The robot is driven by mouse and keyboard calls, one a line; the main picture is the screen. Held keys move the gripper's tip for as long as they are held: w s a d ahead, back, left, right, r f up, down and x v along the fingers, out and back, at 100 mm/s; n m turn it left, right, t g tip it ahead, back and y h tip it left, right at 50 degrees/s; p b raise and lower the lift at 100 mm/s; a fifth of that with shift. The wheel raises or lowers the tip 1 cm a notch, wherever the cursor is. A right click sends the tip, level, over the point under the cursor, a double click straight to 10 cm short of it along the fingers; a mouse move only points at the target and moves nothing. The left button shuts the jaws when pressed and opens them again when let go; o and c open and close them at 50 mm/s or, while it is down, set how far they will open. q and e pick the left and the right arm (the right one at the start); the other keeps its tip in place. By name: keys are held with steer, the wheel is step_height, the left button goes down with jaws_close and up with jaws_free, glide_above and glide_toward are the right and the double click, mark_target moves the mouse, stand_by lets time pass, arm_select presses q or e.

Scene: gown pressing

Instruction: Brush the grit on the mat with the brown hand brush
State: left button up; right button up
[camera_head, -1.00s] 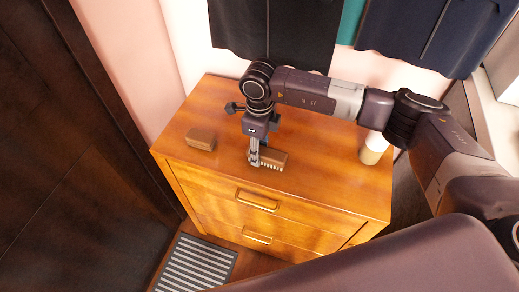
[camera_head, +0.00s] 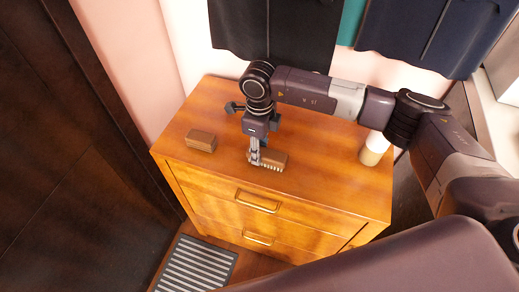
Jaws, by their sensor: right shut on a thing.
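The brown hand brush (camera_head: 273,161) with pale bristles is on top of the wooden dresser, near its front edge. My right gripper (camera_head: 255,160) points down and is shut on the brush's left end. The grey striped mat (camera_head: 196,264) lies on the floor in front of the dresser, at the bottom left. Grit on it is too small to make out. My left gripper is not in view.
A brown block (camera_head: 201,140) lies on the dresser (camera_head: 320,190) left of the brush. A white and tan bottle (camera_head: 374,148) stands at its right. Dark garments (camera_head: 275,35) hang behind. A dark door (camera_head: 60,150) is at the left.

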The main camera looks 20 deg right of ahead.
steer(key=shift+r+p, duration=1.3)
steer(key=shift+r, duration=1.75)
